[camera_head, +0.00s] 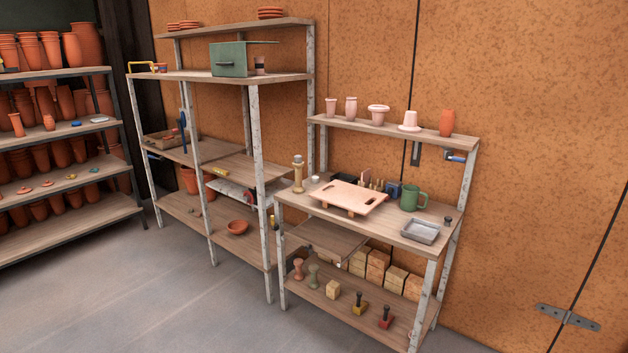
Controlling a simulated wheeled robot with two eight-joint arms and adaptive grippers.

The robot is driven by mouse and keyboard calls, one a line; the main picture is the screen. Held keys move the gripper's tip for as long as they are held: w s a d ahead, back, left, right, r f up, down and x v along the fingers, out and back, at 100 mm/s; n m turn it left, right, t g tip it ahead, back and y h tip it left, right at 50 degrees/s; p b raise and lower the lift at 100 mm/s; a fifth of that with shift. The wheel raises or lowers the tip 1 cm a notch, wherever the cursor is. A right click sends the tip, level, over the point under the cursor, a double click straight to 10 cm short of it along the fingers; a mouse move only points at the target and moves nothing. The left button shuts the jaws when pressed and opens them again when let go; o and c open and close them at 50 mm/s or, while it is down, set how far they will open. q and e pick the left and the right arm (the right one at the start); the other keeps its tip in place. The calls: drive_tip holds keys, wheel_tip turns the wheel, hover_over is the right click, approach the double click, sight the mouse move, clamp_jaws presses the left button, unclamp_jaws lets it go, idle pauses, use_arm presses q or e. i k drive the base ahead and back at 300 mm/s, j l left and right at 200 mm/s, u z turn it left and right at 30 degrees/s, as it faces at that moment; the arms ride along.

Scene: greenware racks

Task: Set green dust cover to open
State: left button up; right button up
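The green dust cover (229,60) is a boxy green piece with a small dark handle low on the face toward me. It stands on the wide wooden shelf board (170,76) of the middle rack, below that rack's top board. A thin green edge runs from its top to the right, above a small brown jar (260,66). I cannot tell from here whether the cover is open or closed. Neither of my grippers is in view.
The workbench (293,199) on the right holds a pale board (348,196), a green mug (413,198) and a grey tray (420,232). Terracotta pots fill the left rack (70,222). Grey floor (160,300) in front is clear. An orange wall stands behind.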

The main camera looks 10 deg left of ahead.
sight(226, 59)
drive_tip(key=i+j+u, duration=0.25)
drive_tip(key=i+u, duration=0.95)
drive_tip(key=i+l+u, duration=0.25)
drive_tip(key=i+u, duration=0.2)
drive_tip(key=i, duration=0.1)
